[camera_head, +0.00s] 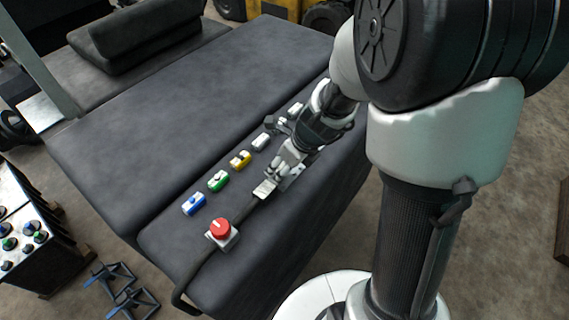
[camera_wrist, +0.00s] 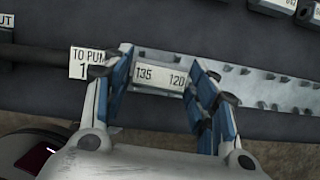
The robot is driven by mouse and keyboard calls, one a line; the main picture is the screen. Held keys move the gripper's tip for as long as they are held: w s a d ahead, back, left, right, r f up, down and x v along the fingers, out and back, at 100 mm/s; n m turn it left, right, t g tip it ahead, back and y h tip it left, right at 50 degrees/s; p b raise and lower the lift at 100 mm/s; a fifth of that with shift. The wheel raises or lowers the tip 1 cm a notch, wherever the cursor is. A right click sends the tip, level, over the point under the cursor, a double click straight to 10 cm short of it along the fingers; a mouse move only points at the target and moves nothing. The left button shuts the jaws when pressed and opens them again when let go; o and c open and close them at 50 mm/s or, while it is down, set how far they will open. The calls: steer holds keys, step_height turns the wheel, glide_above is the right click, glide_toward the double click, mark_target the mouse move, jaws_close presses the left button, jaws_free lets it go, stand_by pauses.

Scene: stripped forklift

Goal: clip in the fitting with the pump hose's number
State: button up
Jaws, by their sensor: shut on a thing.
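My gripper (camera_head: 280,172) is shut on a pale fitting (camera_wrist: 158,77) marked 135 and 120, seen between the fingers (camera_wrist: 158,60) in the wrist view. The fitting is at the perforated metal rail (camera_wrist: 262,84); I cannot tell whether it is seated. Left of it a dark hose (camera_wrist: 35,53) carries a white tag (camera_wrist: 87,58) reading "TO PUM" with a "1" below. My left finger hides the rest of its text and number. In the head view the tag (camera_head: 264,190) lies just left of my gripper.
A row of blue (camera_head: 194,204), green (camera_head: 218,181), yellow (camera_head: 240,158) and white (camera_head: 261,142) blocks lies on the dark pad (camera_head: 185,85). A red knob (camera_head: 220,229) sits nearer the front. Bare pad lies behind the row.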

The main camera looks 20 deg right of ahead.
steer(key=shift+f+b, duration=0.65)
steer(key=shift+f, duration=0.3)
steer(key=shift+s+r, duration=0.1)
stand_by(0.4)
steer(key=shift+r+p, duration=0.65)
steer(key=shift+p, duration=0.15)
steer(key=shift+a+r+p, duration=0.15)
steer(key=shift+r+p, duration=0.25)
steer(key=shift+r, duration=0.05)
steer(key=shift+r+p, duration=1.5)
steer(key=shift+f, duration=0.1)
